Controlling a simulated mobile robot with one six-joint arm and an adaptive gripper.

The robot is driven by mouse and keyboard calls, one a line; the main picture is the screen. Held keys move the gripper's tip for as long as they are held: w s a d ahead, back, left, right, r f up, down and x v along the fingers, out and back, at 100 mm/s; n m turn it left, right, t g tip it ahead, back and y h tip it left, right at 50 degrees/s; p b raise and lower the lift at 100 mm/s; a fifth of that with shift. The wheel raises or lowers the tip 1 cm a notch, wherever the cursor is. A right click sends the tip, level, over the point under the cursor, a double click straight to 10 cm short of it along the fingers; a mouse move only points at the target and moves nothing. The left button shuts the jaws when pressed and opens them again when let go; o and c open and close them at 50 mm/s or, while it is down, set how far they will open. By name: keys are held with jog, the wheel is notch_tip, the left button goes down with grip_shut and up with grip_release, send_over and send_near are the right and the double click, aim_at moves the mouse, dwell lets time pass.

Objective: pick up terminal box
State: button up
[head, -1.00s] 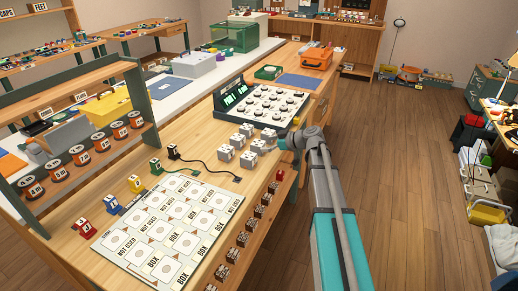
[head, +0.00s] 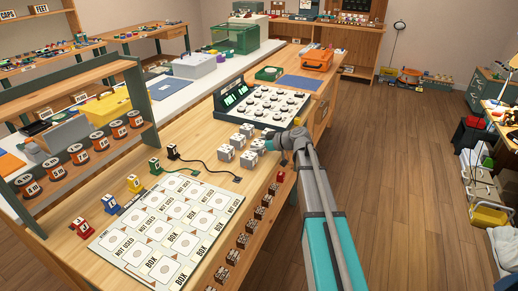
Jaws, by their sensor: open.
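Several small light-grey terminal boxes stand in a cluster on the wooden bench in the head view. One box (head: 226,153) is at the front left of the cluster, another (head: 249,158) is to its right, and another (head: 238,141) is behind them. My gripper (head: 271,143) is open at the right side of the cluster, close to the rightmost boxes. It partly hides them, and I cannot tell whether it touches one. Its fingertips are small and hard to make out.
A dial console (head: 262,104) stands just behind the boxes. A printed layout sheet (head: 170,230) lies in front. Dark blocks line the bench's right edge.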

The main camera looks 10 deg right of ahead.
jog(key=c, duration=1.1)
jog(key=shift+r, duration=0.15)
notch_tip(320, 180, up, 2)
jog(key=shift+p, duration=1.15)
jog(key=s+d+r+p, duration=0.2)
jog(key=s+r+p, duration=0.8)
jog(key=s, duration=0.4)
jog(key=shift+r+p, duration=0.35)
jog(key=shift+r, duration=0.05)
